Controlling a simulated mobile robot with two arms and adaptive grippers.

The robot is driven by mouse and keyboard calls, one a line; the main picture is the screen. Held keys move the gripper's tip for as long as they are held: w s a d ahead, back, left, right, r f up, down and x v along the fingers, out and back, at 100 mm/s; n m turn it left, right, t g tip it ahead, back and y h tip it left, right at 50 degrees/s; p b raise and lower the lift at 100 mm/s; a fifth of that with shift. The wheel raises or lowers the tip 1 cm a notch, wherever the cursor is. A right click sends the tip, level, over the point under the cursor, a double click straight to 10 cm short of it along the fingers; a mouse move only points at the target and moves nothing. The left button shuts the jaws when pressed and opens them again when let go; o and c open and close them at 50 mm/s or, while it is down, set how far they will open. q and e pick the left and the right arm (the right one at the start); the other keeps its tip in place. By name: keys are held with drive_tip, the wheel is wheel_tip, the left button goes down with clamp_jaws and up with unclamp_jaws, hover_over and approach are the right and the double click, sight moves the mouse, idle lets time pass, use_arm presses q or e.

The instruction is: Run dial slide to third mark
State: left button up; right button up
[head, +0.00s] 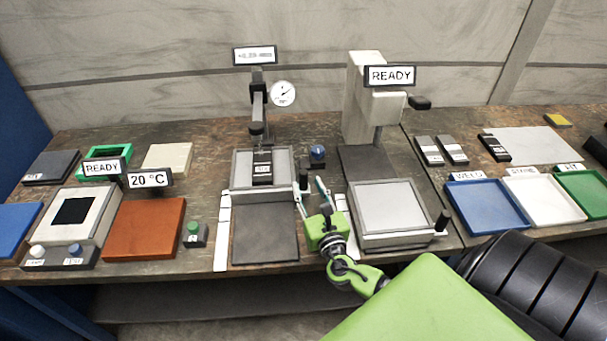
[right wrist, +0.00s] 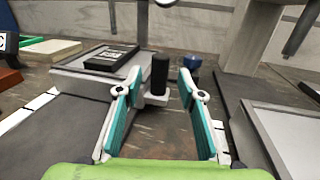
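The dial slide (head: 240,183) is a light grey carriage under the dial gauge (head: 283,93), at the far end of its dark track (head: 265,234). A dark labelled block (head: 262,167) lies on it, also seen in the right wrist view (right wrist: 112,57). White mark strips (head: 222,233) run along the track. The slide's upright black handle (right wrist: 160,75) stands at its right front corner. My right gripper (head: 311,190) is open. In the right wrist view its teal fingers (right wrist: 160,82) stand either side of the handle, with gaps; the handle's depth between them is unclear. My left gripper is out of view.
A blue knob (head: 317,152) stands just beyond the right gripper. To the right is a READY station with a grey tray (head: 392,208) and its black handle (head: 442,220). A small green button box (head: 195,235) stands left of the track. The track in front of the slide is clear.

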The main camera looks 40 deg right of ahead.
sight(305, 180)
drive_tip(key=x, duration=0.3)
drive_tip(key=shift+w+d+r, duration=0.1)
drive_tip(key=shift+w+d, duration=0.05)
drive_tip(key=shift+w, duration=0.2)
drive_tip(key=shift+w+d, duration=0.15)
drive_tip(key=shift+w, duration=0.3)
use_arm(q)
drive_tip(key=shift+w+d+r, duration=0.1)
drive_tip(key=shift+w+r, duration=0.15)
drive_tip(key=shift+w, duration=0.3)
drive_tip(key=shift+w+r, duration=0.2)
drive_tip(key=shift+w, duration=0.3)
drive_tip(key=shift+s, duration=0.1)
use_arm(e)
clamp_jaws()
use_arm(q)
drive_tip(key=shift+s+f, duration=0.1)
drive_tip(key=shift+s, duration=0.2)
use_arm(e)
drive_tip(key=shift+w, duration=0.1)
